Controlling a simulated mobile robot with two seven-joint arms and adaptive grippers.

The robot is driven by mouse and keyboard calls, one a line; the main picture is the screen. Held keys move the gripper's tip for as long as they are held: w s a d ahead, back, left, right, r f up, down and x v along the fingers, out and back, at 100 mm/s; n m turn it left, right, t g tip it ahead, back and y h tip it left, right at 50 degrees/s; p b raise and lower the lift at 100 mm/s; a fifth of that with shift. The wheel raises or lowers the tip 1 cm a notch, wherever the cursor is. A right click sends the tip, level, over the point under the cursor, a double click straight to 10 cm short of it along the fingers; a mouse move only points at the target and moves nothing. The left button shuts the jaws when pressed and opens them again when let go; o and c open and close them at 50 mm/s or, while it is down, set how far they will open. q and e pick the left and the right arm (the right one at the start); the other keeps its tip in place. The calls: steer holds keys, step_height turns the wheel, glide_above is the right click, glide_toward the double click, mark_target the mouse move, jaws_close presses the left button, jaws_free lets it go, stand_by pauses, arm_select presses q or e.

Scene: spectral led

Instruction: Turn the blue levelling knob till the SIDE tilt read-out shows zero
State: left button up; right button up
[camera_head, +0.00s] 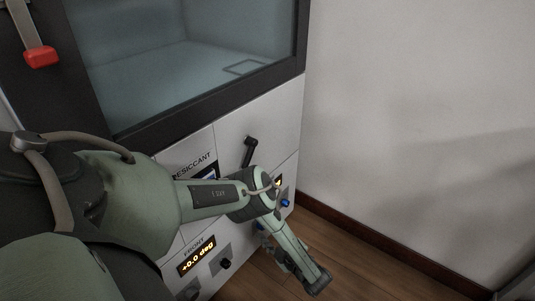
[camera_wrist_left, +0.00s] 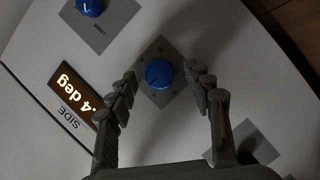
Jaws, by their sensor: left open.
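In the left wrist view, a blue knob (camera_wrist_left: 159,73) on a grey square plate sits between the spread fingers of my left gripper (camera_wrist_left: 163,80). The gripper is open, with a gap visible on both sides of the knob. The SIDE read-out (camera_wrist_left: 72,86) glows orange and shows ".4 deg"; its leading characters are hidden behind a finger. A second blue knob (camera_wrist_left: 90,6) is at the top left edge. In the head view my left arm covers much of the panel; small blue knobs (camera_head: 285,203) show beside its wrist. My right gripper is not in view.
The FRONT read-out (camera_head: 197,258) shows +0.0 deg, with a dark knob (camera_head: 226,263) beside it. A dark handle (camera_head: 249,151) projects from the cabinet front under the glass window (camera_head: 190,65). A dark knob (camera_wrist_left: 257,148) lies near the right finger. Open floor (camera_head: 350,255) lies right of the cabinet.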

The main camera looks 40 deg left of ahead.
arm_select(q)
steer(key=c, duration=1.2)
steer(key=shift+o, duration=0.2)
steer(key=shift+m, duration=0.3)
steer(key=shift+w+d+r+m+g+h+p, duration=0.15)
steer(key=shift+m+g+h+p, duration=0.15)
steer(key=shift+m+g, duration=0.7)
steer(key=shift+w+a+m+g+h+p, duration=0.15)
steer(key=shift+m+g+h, duration=0.35)
steer(key=shift+m, duration=0.8)
steer(key=shift+d, duration=0.1)
steer(key=o, duration=1.2)
steer(key=shift+c, duration=0.2)
